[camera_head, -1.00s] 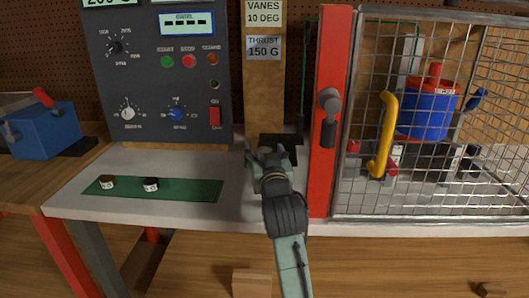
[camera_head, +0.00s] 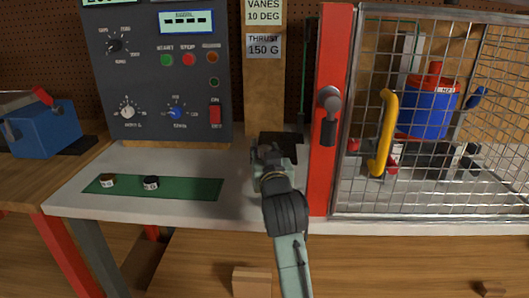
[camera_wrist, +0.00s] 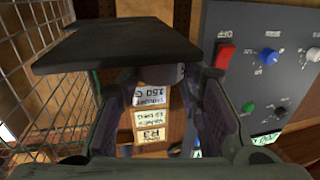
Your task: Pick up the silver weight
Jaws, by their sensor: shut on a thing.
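My gripper (camera_head: 266,152) is in front of the wooden post, at the black plate (camera_head: 279,141) on the bench. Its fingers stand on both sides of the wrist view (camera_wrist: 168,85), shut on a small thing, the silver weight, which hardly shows. The black plate spans the upper wrist view (camera_wrist: 115,45), close to the fingertips. The right part of the mat is bare.
A red post (camera_head: 332,170) and a wire mesh door with a yellow handle (camera_head: 382,135) stand close on the right. A dark control panel (camera_head: 160,75) is behind the mat on the left. A blue vise-like block (camera_head: 45,132) sits farther left. The bench between mat and gripper is clear.

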